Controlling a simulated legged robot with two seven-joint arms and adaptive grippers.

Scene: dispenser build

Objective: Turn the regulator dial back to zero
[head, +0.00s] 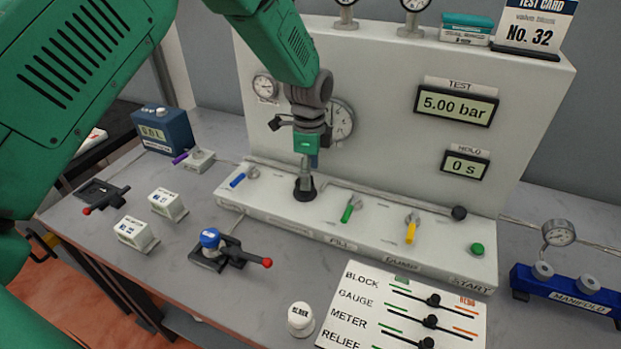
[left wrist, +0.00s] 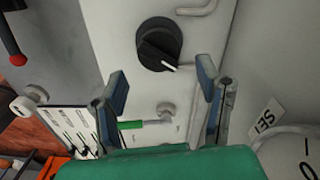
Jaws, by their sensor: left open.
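The regulator dial is a black round knob (left wrist: 158,45) with a raised grip bar and a white pointer mark. In the left wrist view the mark points to the lower right. In the head view the dial (head: 304,190) sits on the panel's sloped front ledge, below my left gripper (head: 312,162). In the left wrist view my left gripper (left wrist: 164,90) is open, its blue-padded fingers apart. The dial lies beyond the fingertips, between their lines, with no visible contact. I cannot read a scale around the dial. My right gripper is not in view.
A green-handled valve (head: 347,212) and a yellow-handled valve (head: 411,230) stand right of the dial, a blue-handled one (head: 240,179) left. The upright panel with its TEST display (head: 456,105) rises close behind. A slider board (head: 400,310) lies in front.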

